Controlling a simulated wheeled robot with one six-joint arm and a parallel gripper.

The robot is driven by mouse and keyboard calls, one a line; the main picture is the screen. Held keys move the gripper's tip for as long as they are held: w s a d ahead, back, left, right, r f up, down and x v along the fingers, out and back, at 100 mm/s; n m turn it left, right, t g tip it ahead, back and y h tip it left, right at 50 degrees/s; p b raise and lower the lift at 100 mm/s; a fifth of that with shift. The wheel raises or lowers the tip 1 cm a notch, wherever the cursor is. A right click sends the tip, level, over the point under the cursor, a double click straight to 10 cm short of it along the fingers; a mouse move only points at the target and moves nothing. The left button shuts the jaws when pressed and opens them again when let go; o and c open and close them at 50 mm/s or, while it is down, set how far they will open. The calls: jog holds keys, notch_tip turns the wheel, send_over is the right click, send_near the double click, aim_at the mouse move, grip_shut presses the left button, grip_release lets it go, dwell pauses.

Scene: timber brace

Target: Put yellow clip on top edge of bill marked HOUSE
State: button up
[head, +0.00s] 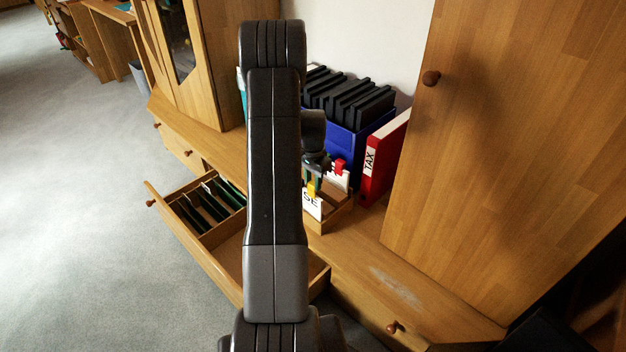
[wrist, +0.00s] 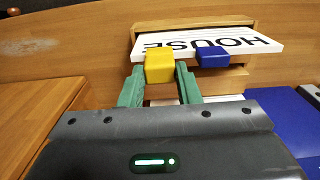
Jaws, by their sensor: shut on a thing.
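The bill marked HOUSE (wrist: 215,43) is a white card standing in a wooden holder. Its lettering is upside down in the wrist view, and part of it, ending in "SE", shows in the head view (head: 312,205). My gripper (wrist: 161,80) has green fingers shut on the yellow clip (wrist: 159,66). The yellow clip overlaps the bill's top edge; whether it grips the card is hard to tell. A blue clip (wrist: 213,57) sits on the same edge, just right of it. In the head view the yellow clip (head: 311,188) is partly hidden by my arm.
A red clip (head: 339,166) is on another card behind. A blue box (head: 352,150) of black folders and a red TAX binder (head: 380,165) stand close by. An open drawer (head: 195,250) with green dividers juts out left. A tall cabinet (head: 500,140) rises on the right.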

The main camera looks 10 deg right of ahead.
jog(key=shift+f+b, duration=0.55)
jog(key=shift+f, duration=0.45)
jog(key=o, duration=1.2)
jog(key=shift+o, duration=0.4)
jog(key=o, duration=0.4)
jog(key=shift+r, duration=0.1)
jog(key=shift+r+p, duration=2.6)
jog(key=shift+r, duration=1.4)
jog(key=shift+f, duration=0.1)
